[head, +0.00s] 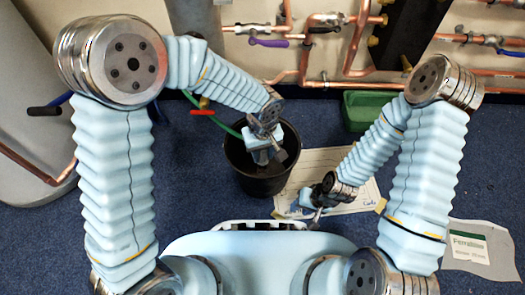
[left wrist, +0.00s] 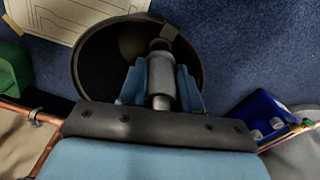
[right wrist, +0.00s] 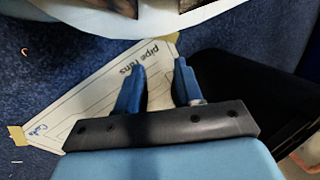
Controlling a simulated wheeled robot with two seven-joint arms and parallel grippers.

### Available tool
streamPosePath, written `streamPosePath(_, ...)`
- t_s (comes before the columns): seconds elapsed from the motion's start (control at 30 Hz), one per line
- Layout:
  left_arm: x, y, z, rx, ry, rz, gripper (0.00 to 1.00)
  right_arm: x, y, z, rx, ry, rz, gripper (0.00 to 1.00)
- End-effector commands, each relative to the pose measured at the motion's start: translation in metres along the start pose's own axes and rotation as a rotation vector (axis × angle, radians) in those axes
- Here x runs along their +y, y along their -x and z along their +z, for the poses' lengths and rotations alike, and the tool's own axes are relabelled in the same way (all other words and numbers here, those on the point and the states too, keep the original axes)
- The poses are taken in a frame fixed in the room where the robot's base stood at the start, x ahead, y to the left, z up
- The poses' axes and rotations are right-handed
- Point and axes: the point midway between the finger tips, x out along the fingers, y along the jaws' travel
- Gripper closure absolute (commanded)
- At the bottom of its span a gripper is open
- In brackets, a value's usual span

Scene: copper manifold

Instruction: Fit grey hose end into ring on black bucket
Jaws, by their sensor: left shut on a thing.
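The black bucket (head: 238,168) stands on the blue carpet in the head view, and its round mouth fills the middle of the left wrist view (left wrist: 97,62). My left gripper (head: 264,158) is over the bucket, pointing down. In the left wrist view its blue fingers are shut on the grey hose end (left wrist: 160,78), a grey cylinder above the bucket's mouth, close to the rim. A small dark piece (left wrist: 169,33) at the rim may be the ring; I cannot tell whether the hose end touches it. My right gripper (right wrist: 158,70) is open and empty, over the paper sheet.
A paper sheet (head: 361,194) lies right of the bucket. A green tray (head: 367,110) and copper pipework (head: 345,86) are behind. A blue crate (left wrist: 262,114) shows in the left wrist view. Carpet left of the bucket is clear.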

Motion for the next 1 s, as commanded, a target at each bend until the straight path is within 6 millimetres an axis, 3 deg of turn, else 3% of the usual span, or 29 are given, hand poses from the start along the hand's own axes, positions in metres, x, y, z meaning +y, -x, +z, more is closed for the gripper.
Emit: streamPosePath(1.0, 0.000, -0.029, 0.001, 0.001, 0.000, 0.000, 1.00, 0.009, -0.024, -0.001, 0.007, -0.001, 0.001, 0.64)
